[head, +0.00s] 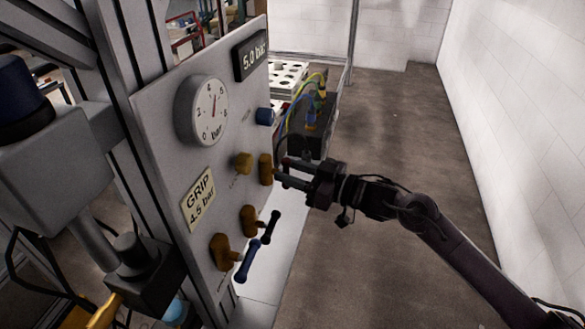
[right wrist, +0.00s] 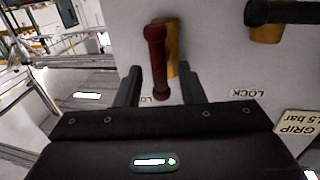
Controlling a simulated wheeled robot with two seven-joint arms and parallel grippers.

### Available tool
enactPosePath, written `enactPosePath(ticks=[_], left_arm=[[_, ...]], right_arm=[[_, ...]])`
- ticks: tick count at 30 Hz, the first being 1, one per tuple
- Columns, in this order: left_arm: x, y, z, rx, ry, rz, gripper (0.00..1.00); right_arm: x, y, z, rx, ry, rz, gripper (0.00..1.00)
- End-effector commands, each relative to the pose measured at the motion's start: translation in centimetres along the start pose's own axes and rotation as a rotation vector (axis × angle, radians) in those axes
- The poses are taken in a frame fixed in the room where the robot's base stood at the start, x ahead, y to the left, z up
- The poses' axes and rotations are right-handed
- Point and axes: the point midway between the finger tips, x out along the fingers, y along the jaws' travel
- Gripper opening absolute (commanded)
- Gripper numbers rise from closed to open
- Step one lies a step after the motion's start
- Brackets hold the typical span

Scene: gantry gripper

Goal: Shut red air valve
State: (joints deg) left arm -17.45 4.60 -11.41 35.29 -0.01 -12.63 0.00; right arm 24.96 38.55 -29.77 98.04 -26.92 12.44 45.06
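The red valve handle (right wrist: 155,62) is upright in the right wrist view, in front of its brass body (right wrist: 172,42). My right gripper (right wrist: 160,80) is open, with one finger on each side of the handle's lower end. Gaps show on both sides, so I see no grip on it. In the head view my right gripper (head: 281,170) is at the panel's right edge, beside a brass valve body (head: 265,169). The red handle cannot be made out there. My left gripper is not in view.
Below are valves with a black handle (head: 271,227) and a blue handle (head: 247,262). The floor at right is clear.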

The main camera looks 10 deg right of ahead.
Motion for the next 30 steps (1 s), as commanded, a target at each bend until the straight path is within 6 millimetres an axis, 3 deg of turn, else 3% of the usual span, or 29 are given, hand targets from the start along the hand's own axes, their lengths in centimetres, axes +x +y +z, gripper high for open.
enactPosePath(ticks=[6, 15, 23, 30], left_arm=[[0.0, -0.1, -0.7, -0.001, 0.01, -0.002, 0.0], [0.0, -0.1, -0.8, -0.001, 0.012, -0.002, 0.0], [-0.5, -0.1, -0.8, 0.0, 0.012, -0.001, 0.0], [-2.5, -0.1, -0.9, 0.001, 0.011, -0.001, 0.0]], right_arm=[[0.0, 0.0, 0.0, -0.001, 0.0, 0.001, 0.36], [0.0, 0.1, 0.0, -0.001, 0.0, 0.001, 0.0], [0.0, 0.1, -0.1, 0.019, -0.004, 0.002, 0.0], [0.0, 0.2, -0.5, 0.126, -0.025, 0.002, 0.0]])
